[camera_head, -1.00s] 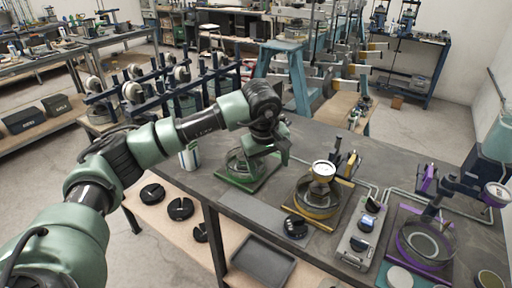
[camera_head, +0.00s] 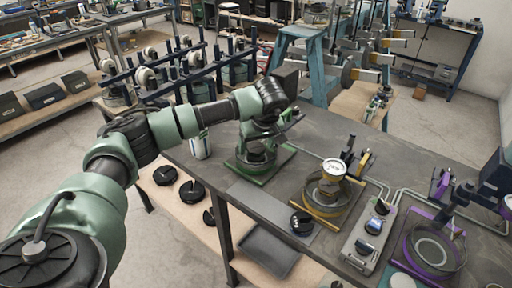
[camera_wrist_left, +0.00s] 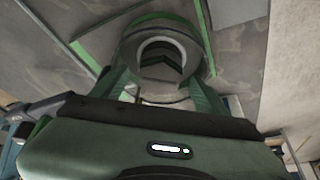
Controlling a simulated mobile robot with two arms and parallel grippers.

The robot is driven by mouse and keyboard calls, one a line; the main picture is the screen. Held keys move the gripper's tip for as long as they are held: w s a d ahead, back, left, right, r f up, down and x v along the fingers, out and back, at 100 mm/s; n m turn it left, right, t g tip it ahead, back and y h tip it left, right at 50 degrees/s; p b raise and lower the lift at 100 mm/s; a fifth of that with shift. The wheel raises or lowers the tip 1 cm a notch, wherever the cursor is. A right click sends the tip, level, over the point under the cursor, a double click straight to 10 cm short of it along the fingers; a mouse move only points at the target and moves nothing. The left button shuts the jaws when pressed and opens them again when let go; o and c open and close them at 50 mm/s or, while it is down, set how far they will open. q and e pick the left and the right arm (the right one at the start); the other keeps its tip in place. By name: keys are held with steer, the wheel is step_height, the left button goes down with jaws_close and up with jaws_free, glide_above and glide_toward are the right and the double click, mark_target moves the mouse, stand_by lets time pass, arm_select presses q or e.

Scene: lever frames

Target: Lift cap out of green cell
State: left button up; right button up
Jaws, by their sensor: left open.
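The green cell (camera_head: 276,170) is a round vessel on a green-edged base on the grey bench, left of the yellow cell. My left gripper (camera_head: 257,150) is directly over it, low, pointing down, and hides much of it. In the left wrist view a grey ring-shaped part, likely the cap (camera_wrist_left: 182,48), shows within the green rim of the cell. My left gripper (camera_wrist_left: 165,88) is open there, one finger on each side of the ring. I cannot tell whether the fingers touch it. My right gripper is not in view.
A yellow cell (camera_head: 312,204) with a dial gauge stands to the right, and a purple cell (camera_head: 461,243) farther right. A white can (camera_head: 201,147) stands left of the green cell. A switch box (camera_head: 363,243) and tubing lie between the cells.

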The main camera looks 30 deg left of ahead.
arm_select(q)
steer(key=c, duration=1.5)
steer(key=shift+w, duration=0.1)
jaws_close()
steer(key=shift+r, duration=0.1)
